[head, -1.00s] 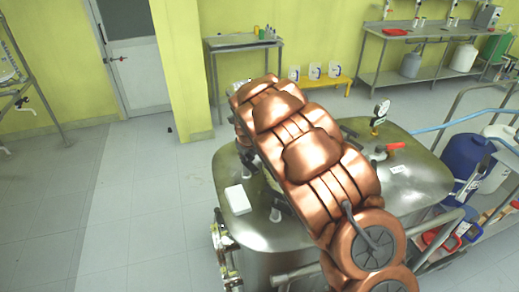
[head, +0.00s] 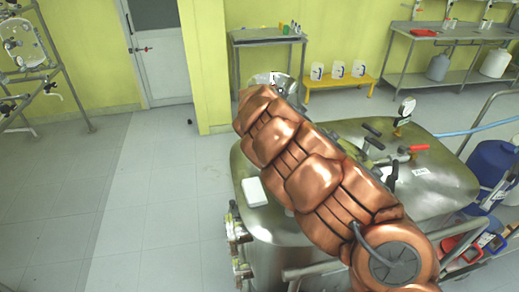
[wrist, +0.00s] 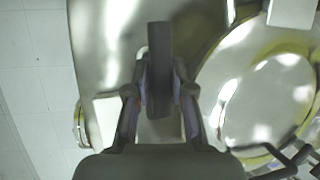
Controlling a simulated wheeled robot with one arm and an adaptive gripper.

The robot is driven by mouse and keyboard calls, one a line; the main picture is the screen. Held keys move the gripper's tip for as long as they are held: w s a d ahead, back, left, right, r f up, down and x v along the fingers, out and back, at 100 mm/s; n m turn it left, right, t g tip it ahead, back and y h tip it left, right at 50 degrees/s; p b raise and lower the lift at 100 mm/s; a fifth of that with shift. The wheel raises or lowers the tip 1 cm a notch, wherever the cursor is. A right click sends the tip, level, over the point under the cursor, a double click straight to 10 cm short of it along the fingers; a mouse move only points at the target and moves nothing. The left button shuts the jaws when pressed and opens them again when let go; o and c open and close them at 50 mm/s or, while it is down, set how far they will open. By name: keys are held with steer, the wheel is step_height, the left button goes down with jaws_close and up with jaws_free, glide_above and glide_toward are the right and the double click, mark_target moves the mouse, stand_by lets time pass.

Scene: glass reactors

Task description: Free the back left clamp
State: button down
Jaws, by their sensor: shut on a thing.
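In the wrist view my gripper (wrist: 162,108) points down over the steel vessel lid and is shut on a dark upright bar, which looks like a clamp handle (wrist: 159,60). I cannot tell whether this clamp is tight or loose. The round hatch (wrist: 265,100) with its yellowish rim lies just right of the gripper. In the head view my copper arm hides the gripper, the held clamp and most of the hatch. Black clamp handles (head: 391,178) and (head: 373,129) show to the right of the arm.
A white block (head: 254,191) lies on the lid (head: 270,222) left of my arm. A gauge (head: 405,110) and a red-handled valve (head: 416,148) stand at the lid's right. Blue drums (head: 492,170) are at the far right. The floor at left is clear.

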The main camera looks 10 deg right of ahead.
stand_by(0.5)
steer(key=c, duration=1)
jaws_free()
steer(key=v, duration=1.2)
